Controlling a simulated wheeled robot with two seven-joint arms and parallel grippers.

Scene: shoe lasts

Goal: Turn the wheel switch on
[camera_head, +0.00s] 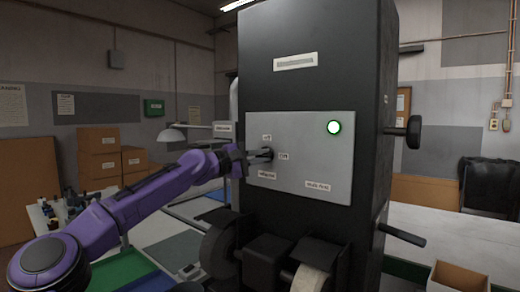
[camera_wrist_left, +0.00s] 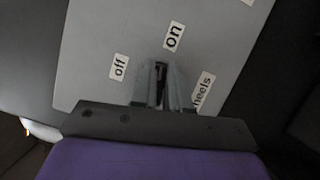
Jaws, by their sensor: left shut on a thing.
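The wheel switch (camera_head: 267,153) is a small dark knob on the light grey panel (camera_head: 310,150) of the tall black machine, largely hidden by my gripper. My left gripper (camera_head: 260,155) reaches it from the left and is shut on it. In the left wrist view the dark switch (camera_wrist_left: 160,82) shows narrowly between the two fingers. The "on" label (camera_wrist_left: 173,36) is just beyond the fingertips, the "off" label (camera_wrist_left: 119,67) is to their left and the "wheels" label (camera_wrist_left: 203,90) to their right. The knob's exact angle is hard to tell. My right gripper is not in view.
Wheels (camera_head: 309,279) stick out below the panel. Black handles (camera_head: 413,132) project on the machine's right side. A white table (camera_head: 455,235) stands at right, cardboard boxes (camera_head: 99,152) at left.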

